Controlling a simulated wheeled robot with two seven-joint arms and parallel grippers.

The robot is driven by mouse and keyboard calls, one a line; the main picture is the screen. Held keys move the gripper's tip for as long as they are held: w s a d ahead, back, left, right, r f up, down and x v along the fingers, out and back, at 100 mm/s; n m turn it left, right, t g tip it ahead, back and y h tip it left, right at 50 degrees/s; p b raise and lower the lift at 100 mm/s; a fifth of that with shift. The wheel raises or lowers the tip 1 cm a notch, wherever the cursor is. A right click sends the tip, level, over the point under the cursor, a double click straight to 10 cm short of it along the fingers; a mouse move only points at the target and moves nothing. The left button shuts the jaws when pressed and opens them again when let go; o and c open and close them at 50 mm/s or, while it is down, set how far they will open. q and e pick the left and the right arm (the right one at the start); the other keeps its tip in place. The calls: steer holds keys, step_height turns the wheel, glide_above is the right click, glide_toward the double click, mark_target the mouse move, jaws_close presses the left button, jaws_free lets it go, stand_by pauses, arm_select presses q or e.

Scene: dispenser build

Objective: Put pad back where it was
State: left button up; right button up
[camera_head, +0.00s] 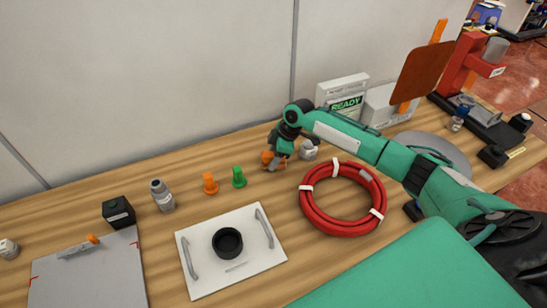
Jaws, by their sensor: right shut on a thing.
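My right arm reaches in from the right. Its gripper (272,163) is low over the back of the wooden bench, shut on a small orange piece (267,157) that the fingers partly cover. Whether this piece touches the bench is hard to tell. To its left stand a green peg-like piece (239,177) and another orange one (210,184), both upright and apart from the gripper. A small grey piece (308,151) is just right of the gripper. I cannot tell for sure which thing is the pad. My left gripper is not in view.
A red hose coil (314,211) lies right of a white tray (250,270) holding a black cup (227,242). A bottle (162,195), black box (118,212) and grey board (90,280) are left. A white "READY" box (342,88) stands behind. The wall closes the back.

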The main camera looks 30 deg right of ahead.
steer(key=shift+f, duration=0.65)
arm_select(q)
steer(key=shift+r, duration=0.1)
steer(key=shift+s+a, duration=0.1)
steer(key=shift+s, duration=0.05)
arm_select(e)
steer(key=shift+f, duration=0.1)
steer(key=o, duration=0.9)
arm_select(q)
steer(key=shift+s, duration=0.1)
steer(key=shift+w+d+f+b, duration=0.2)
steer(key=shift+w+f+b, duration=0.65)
steer(key=shift+b, duration=0.15)
arm_select(e)
steer(key=v, duration=1.2)
